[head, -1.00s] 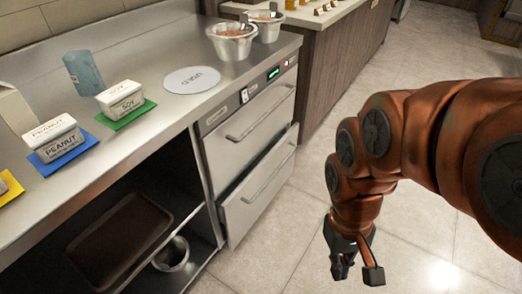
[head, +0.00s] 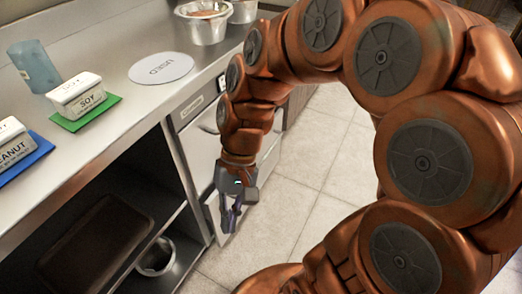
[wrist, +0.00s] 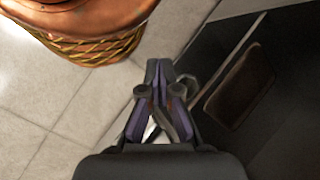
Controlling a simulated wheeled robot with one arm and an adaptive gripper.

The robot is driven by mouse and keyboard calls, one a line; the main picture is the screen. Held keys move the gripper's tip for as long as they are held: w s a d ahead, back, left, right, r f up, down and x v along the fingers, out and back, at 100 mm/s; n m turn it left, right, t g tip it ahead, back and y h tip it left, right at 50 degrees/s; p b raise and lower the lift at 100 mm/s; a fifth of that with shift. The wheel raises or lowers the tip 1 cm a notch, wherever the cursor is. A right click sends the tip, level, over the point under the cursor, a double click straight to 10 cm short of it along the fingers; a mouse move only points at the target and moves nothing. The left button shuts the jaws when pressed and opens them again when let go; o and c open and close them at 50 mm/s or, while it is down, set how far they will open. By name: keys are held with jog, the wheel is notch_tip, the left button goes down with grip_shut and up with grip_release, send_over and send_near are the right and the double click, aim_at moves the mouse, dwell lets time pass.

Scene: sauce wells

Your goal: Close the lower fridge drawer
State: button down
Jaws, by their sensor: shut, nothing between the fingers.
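The lower fridge drawer (head: 213,212) is under the steel counter in the head view, mostly hidden behind my arm and gripper. Only part of its pale front shows, so how far it stands out cannot be told now. The upper drawer (head: 198,150) above it is partly covered by my arm. My gripper (head: 231,222) points down, in front of the lower drawer in the picture. Its fingers are together and empty; whether they touch the drawer cannot be told. The closed fingers also show in the wrist view (wrist: 162,100).
An open shelf left of the drawers holds a dark tray (head: 95,245) and a metal bowl (head: 157,257). The counter above carries a white disc (head: 161,69), a soy box (head: 77,93) and a blue cup (head: 34,66). Tiled floor (head: 285,215) lies clear to the right.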

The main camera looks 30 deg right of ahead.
aim_at(266, 154)
jog(key=w+d+f+m+t+y+b, duration=0.1)
jog(key=w+f+m+t+y+b, duration=0.25)
jog(key=w, duration=0.65)
jog(key=w+d+f+m+y+b, duration=0.25)
jog(key=w+m+y, duration=0.3)
jog(key=w, duration=0.35)
jog(key=w+d+f+m+t+y+b, duration=0.25)
jog(key=w+d+f+m+t, duration=0.4)
jog(key=w+d, duration=0.35)
jog(key=s+d+f+m+t+h+b, duration=0.1)
jog(key=d+f+m+t+h+b, duration=0.15)
jog(key=d+f+m+t, duration=0.55)
jog(key=s+d+f+m+t+h+b, duration=0.15)
jog(key=d+f+m+h, duration=0.25)
jog(key=d+f, duration=0.9)
jog(key=w+a+r+b, duration=0.1)
jog(key=w+b, duration=0.1)
jog(key=w, duration=0.1)
jog(key=w+a+r+b, duration=0.1)
jog(key=w+b, duration=0.1)
jog(key=w, duration=0.2)
jog(key=w+r+b, duration=0.1)
jog(key=w+r, duration=0.1)
jog(key=w, duration=0.1)
jog(key=shift+w+a+b, duration=0.2)
jog(key=shift+a+b, duration=0.2)
jog(key=shift+w+a, duration=0.3)
jog(key=shift+w, duration=0.2)
